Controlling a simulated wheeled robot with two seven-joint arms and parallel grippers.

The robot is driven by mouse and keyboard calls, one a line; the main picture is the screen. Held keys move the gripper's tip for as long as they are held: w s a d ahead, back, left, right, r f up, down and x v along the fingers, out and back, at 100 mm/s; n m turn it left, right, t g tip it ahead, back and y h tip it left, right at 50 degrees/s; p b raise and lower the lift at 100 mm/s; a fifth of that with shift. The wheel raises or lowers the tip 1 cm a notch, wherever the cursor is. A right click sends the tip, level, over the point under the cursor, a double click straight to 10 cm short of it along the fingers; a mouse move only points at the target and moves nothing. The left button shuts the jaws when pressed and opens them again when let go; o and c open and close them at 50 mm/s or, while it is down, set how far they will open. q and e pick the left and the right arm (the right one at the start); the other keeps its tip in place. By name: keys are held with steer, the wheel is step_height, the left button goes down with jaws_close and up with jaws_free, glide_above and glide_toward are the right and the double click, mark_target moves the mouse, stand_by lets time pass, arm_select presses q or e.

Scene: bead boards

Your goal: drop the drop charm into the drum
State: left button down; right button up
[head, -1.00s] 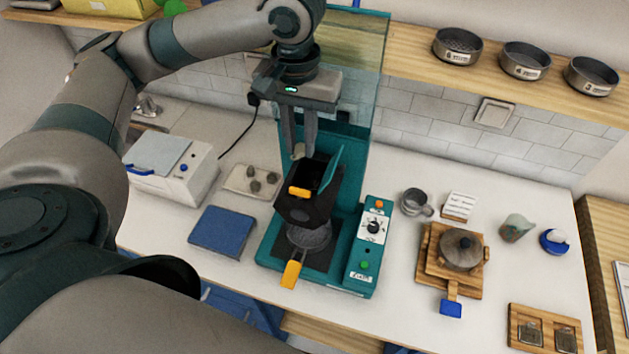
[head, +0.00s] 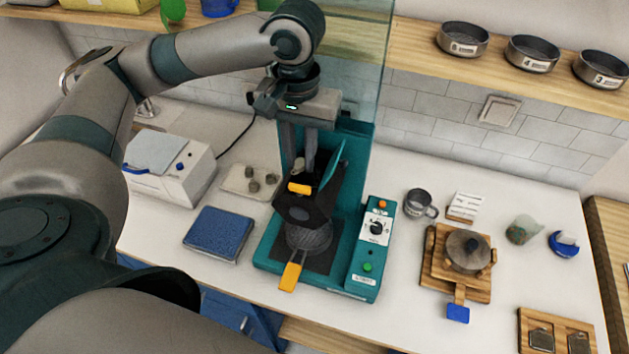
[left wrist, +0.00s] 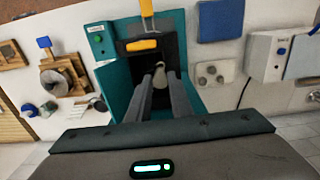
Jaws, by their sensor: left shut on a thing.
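The drop charm (head: 299,164) is a small pale grey piece between the fingertips of my left gripper (head: 301,167), which is shut on it. The drum (head: 302,213) is dark and faceted, with an orange-yellow grip (head: 299,188) and a raised teal flap (head: 336,164). It sits in a teal machine. The charm is at the drum's open top, close behind the grip; I cannot tell whether it is inside the rim. In the left wrist view the charm (left wrist: 160,66) shows between the fingers against the drum's dark opening. My right gripper is not in view.
A pale tray (head: 232,184) with several grey stones and a blue pad (head: 218,233) lie left of the machine. A clear guard panel (head: 352,60) rises behind the arm. The control box (head: 372,240) stands right of the drum, then a metal cup (head: 420,204) and a wooden stand (head: 440,265).

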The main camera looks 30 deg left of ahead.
arm_select(q)
steer(key=c, duration=1.5)
jaws_free()
steer(key=shift+r, duration=0.1)
step_height(320, 180, up, 17)
steer(key=shift+r+b, duration=0.1)
steer(key=shift+b, duration=1.05)
steer(key=shift+s, duration=0.1)
